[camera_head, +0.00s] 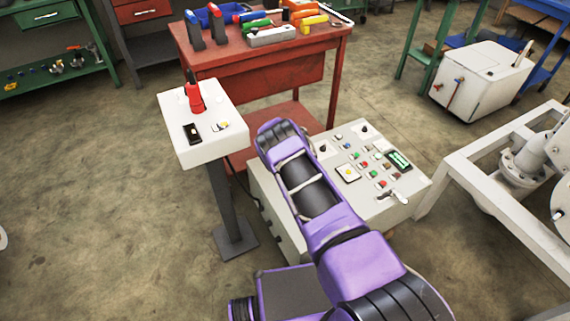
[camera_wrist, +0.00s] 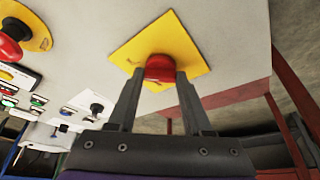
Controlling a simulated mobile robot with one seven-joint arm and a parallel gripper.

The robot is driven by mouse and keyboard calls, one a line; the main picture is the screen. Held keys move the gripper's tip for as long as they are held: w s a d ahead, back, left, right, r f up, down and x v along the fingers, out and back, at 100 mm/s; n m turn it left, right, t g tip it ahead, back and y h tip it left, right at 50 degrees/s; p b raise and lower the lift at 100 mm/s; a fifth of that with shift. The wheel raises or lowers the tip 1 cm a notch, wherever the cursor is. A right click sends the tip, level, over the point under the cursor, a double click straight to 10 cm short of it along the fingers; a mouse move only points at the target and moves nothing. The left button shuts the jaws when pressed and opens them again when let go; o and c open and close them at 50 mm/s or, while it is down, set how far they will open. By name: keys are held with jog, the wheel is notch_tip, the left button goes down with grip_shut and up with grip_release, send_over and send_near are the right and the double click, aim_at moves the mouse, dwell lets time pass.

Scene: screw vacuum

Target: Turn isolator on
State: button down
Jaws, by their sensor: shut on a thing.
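In the wrist view, a red knob (camera_wrist: 160,67) sits on a square yellow plate (camera_wrist: 128,52) on a pale panel face; it looks like the isolator. My gripper (camera_wrist: 159,75) has one finger on each side of this knob and is shut on it. Part of the knob is hidden by the fingertips, so I cannot tell its exact turn position. In the head view, my arm runs up over the pale control box (camera_head: 273,215). My gripper and the knob are hidden there.
A red button (camera_wrist: 9,46) on a yellow mount is left of the knob in the wrist view, with small buttons below. In the head view, a white pedestal box (camera_head: 180,150) stands left of my arm. A red workbench (camera_head: 265,75) is behind. Floor is clear at left.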

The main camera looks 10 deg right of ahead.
jog(key=shift+m, duration=0.4)
jog(key=shift+c, duration=1.6)
grip_release()
jog(key=p+v, duration=0.4)
jog(key=v, duration=1.3)
jog(key=shift+a+r, duration=0.2)
jog(key=shift+a, duration=0.1)
jog(key=shift+w, duration=0.1)
